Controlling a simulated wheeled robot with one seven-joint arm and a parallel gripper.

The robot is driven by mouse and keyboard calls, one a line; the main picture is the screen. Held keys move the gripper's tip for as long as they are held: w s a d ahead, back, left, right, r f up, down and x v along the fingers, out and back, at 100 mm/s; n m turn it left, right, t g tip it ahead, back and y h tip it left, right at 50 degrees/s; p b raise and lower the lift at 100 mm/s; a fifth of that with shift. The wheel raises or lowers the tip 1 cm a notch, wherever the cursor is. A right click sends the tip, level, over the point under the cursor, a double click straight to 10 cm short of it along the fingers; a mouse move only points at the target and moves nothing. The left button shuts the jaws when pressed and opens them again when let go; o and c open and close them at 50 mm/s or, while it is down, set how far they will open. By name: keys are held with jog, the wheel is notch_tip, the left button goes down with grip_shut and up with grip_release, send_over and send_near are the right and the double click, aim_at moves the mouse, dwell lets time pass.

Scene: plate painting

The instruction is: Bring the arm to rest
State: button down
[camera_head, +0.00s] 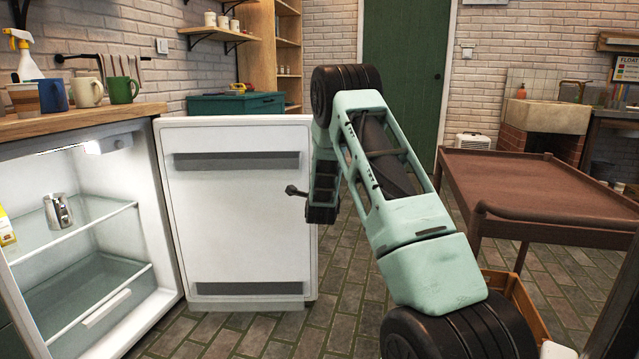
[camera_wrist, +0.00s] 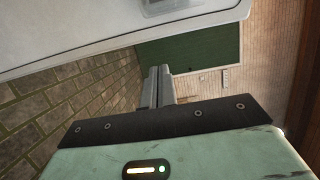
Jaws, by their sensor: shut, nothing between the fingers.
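My gripper (camera_wrist: 159,72) shows in the wrist view with its two grey fingers together and nothing between them. My pale green arm (camera_head: 400,215) rises from the lower right in the head view, bends at a dark joint and comes down beside the open fridge door (camera_head: 240,225). The white fridge door also fills the upper left of the wrist view (camera_wrist: 90,30), close to the fingers but with no contact that I can make out.
The open fridge (camera_head: 75,235) holds a metal mug (camera_head: 58,211) on its upper shelf. Mugs stand on the wooden counter (camera_head: 90,120) above. A brown table (camera_head: 535,185) stands right of my arm. Tiled floor (camera_head: 345,290) shows between the fridge door and my arm.

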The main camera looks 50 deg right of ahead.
jog(key=w+a+n+y, duration=0.3)
jog(key=a+n+y, duration=0.1)
jog(key=a, duration=0.8)
jog(key=w+a+n+y, duration=0.3)
jog(key=a+n+y, duration=0.1)
jog(key=a, duration=0.7)
jog(key=s+a+n+g+y, duration=0.1)
jog(key=s+a+n+y, duration=0.15)
jog(key=a, duration=0.55)
jog(key=s+a+n+y, duration=0.2)
jog(key=a+n, duration=0.2)
jog(key=a, duration=0.4)
jog(key=s+a+n+g+y, duration=0.1)
jog(key=s+a+n+y, duration=0.15)
jog(key=a, duration=0.55)
jog(key=s+a+n+g+y, duration=0.2)
jog(key=s+a+n+g, duration=0.2)
jog(key=s+a+n, duration=0.65)
jog(key=s+a+n+g+h, duration=0.1)
jog(key=s+a+n+g, duration=0.25)
jog(key=s, duration=0.75)
jog(key=s+a+n+g+h, duration=0.15)
jog(key=s+n, duration=0.25)
jog(key=s, duration=0.7)
notch_tip(320, 180, up, 36)
jog(key=s+p, duration=0.1)
jog(key=p, duration=3.5)
jog(key=shift+s+f+n, duration=0.15)
jog(key=shift+s+n, duration=0.15)
jog(key=shift+n, duration=0.1)
